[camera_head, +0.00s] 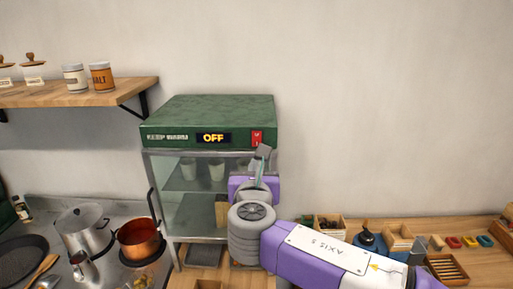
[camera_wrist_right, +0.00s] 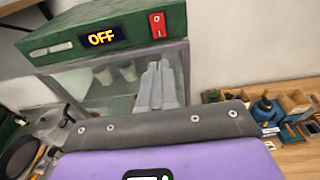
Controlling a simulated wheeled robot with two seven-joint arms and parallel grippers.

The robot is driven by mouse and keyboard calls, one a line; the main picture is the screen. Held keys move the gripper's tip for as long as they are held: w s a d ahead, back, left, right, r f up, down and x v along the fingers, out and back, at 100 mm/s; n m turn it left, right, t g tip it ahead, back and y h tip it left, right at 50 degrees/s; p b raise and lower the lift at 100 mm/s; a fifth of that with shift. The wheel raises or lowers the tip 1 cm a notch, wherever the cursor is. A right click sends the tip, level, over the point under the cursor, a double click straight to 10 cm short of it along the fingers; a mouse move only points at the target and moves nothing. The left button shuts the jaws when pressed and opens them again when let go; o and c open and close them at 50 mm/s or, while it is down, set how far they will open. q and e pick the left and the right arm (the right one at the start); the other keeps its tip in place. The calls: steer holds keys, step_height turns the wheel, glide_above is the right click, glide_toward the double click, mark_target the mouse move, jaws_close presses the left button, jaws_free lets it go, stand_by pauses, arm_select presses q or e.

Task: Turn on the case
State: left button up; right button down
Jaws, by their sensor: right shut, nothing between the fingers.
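The green-topped glass case (camera_head: 208,118) stands against the wall in the head view, and its display (camera_head: 213,138) reads OFF. A red switch (camera_head: 257,138) sits at the right end of its front panel. My right gripper (camera_head: 264,152) is shut and empty, its tips just below the red switch; I cannot tell whether they touch it. In the right wrist view the display (camera_wrist_right: 103,37) also reads OFF, and the red switch (camera_wrist_right: 157,25) shows above and beyond the shut fingers (camera_wrist_right: 157,68). My left gripper is not in view.
A wooden shelf (camera_head: 75,94) with jars is on the upper left wall. A copper pot (camera_head: 138,238) and a steel pot (camera_head: 82,228) stand left of the case. Small wooden boxes (camera_head: 398,238) and other small items lie on the counter to the right.

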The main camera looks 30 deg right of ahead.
mark_target(257, 144)
steer(key=shift+w, duration=0.1)
steer(key=p+x, duration=0.2)
steer(key=x, duration=1.2)
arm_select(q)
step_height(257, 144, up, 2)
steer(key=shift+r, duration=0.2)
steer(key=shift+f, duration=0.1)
